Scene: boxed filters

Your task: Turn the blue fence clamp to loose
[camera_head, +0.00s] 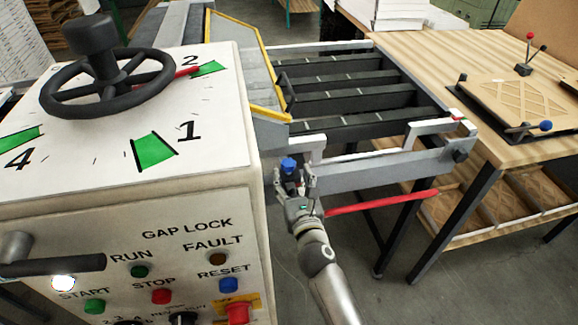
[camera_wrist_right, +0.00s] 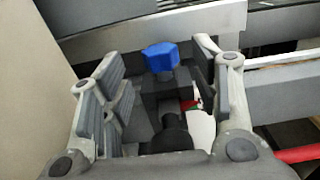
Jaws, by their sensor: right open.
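The blue fence clamp knob (camera_head: 288,164) sits on a dark block at the near end of the grey fence rail, just right of the white machine cabinet. In the right wrist view the blue knob (camera_wrist_right: 160,57) shows near the middle, ahead of the fingers, above a dark clamp body. My right gripper (camera_head: 294,180) is open beside the knob, its fingers pointing toward it. In the wrist view the two fingers of the gripper (camera_wrist_right: 158,78) stand to the left and right of the knob with gaps, apparently not touching it. My left gripper is out of view.
The white control cabinet (camera_head: 200,185) with a black handwheel (camera_head: 108,85) stands close on the left. A red bar (camera_head: 380,202) runs to the right below the rail (camera_head: 390,168). A wooden table (camera_head: 430,60) stands right, bearing a jig with another blue knob (camera_head: 545,125).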

